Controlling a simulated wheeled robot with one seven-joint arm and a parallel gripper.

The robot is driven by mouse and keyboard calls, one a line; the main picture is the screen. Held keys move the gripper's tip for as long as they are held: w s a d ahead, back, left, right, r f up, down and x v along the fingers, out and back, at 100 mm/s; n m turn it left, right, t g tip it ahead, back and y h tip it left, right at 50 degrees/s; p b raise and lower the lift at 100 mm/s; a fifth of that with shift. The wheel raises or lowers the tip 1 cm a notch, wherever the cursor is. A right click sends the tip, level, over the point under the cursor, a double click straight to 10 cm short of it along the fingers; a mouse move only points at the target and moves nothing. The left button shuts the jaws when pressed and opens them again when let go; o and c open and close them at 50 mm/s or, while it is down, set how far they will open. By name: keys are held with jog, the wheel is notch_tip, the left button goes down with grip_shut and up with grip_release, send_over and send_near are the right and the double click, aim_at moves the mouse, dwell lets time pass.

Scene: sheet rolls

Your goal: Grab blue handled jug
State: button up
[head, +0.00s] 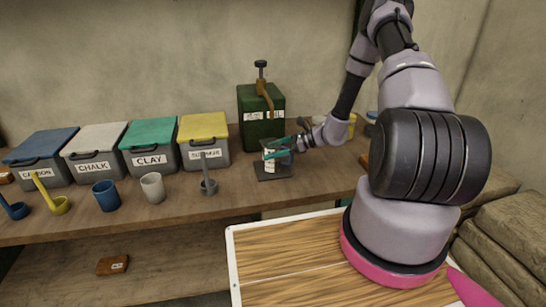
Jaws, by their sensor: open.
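A blue long-handled jug (15,210) stands on the wooden bench at the far left, partly cut off by the picture's edge. A blue cup (105,196) without a visible long handle stands further right. My gripper (270,148) is open, with teal fingers, well to the right of both blue things. Its fingers are at a small white-labelled container (270,161) on a dark flat plate (274,172). I cannot tell whether they touch it.
A yellow long-handled jug (60,204), a pale cup (153,188) and a grey long-handled jug (208,187) stand along the bench (180,207). Lidded bins, including the clay bin (150,160), line the back. A green box (261,112) stands behind my gripper.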

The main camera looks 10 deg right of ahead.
jog(key=c, duration=1.1)
jog(key=shift+c, duration=0.2)
